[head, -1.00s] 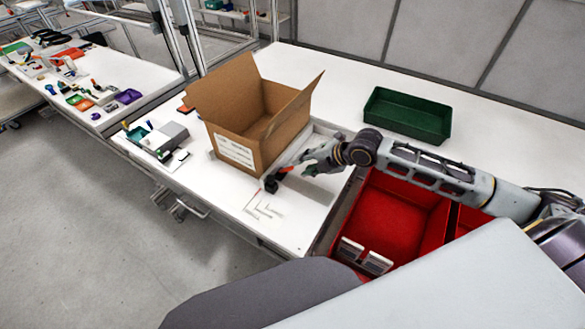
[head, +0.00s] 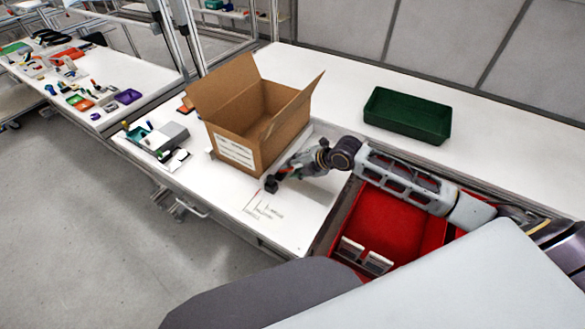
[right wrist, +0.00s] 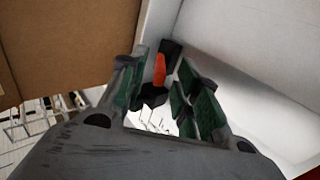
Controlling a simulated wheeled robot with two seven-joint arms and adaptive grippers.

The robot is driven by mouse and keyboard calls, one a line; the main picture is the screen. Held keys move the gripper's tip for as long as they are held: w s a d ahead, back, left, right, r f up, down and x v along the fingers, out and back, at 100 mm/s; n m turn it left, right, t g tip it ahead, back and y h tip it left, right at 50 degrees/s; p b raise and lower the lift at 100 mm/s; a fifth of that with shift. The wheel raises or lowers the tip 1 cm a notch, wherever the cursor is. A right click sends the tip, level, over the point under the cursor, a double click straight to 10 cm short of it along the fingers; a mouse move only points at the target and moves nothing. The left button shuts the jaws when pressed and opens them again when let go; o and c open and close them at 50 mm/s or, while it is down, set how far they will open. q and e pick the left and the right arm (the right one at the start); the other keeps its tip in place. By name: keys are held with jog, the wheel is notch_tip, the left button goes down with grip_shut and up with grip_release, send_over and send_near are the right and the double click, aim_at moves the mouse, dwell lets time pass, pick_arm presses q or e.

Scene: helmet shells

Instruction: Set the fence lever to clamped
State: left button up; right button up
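The fence lever (right wrist: 160,68) shows in the right wrist view as an orange-red handle on a black clamp body (right wrist: 152,95). My right gripper (right wrist: 162,95) is open, with green-padded fingers on either side of the lever. I cannot tell whether either finger touches it. In the head view my right gripper (head: 285,176) is low over the white table, just right of the cardboard box, next to a small black block (head: 271,185). The gripper hides most of the lever there, and its exact setting is unclear. My left gripper is not in view.
The open cardboard box (head: 235,150) stands close beside the right gripper. A red bin (head: 390,230) lies below my right arm. A green tray (head: 408,115) is at the back right. A grey device (head: 165,138) sits to the left. White marks (head: 265,212) lie on clear table in front.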

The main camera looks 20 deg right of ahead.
jog(key=shift+w+a+f, duration=0.15)
jog(key=shift+w+f, duration=0.05)
jog(key=shift+f, duration=0.05)
grip_shut()
